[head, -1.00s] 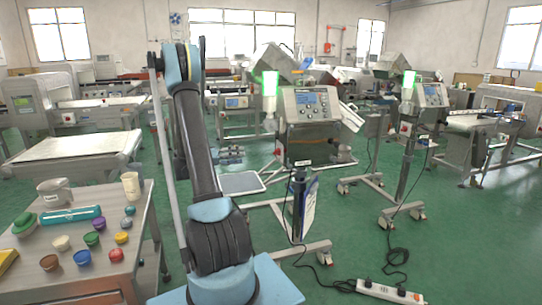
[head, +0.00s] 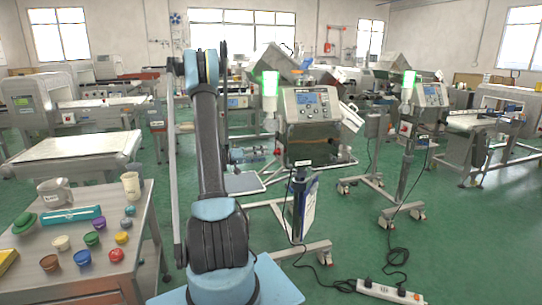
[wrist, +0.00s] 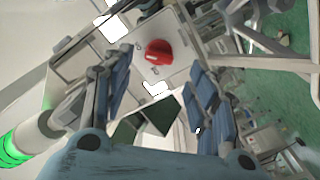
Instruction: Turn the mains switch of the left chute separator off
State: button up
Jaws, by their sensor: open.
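The left chute separator (head: 312,104) stands in the middle of the head view, with a grey control panel and a lit green beacon (head: 270,84). In the wrist view, a red rotary switch (wrist: 158,52) sits on a pale grey plate (wrist: 172,75). The switch lies ahead of my gripper (wrist: 158,80), between the lines of its two fingers and apart from both. The fingers are spread, with nothing between them. In the head view my gripper (head: 250,155) is at the separator's lower left. The switch's exact setting is too small to read.
A second separator (head: 430,95) stands to the right. A steel table (head: 85,278) with cups and coloured pots is at left front. A power strip (head: 390,292) and cables lie on the green floor. The separator's wheeled frame (head: 318,250) stands close to my base.

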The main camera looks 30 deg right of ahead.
aim_at(274, 152)
jog(key=shift+x, duration=2.85)
jog(key=c, duration=1.1)
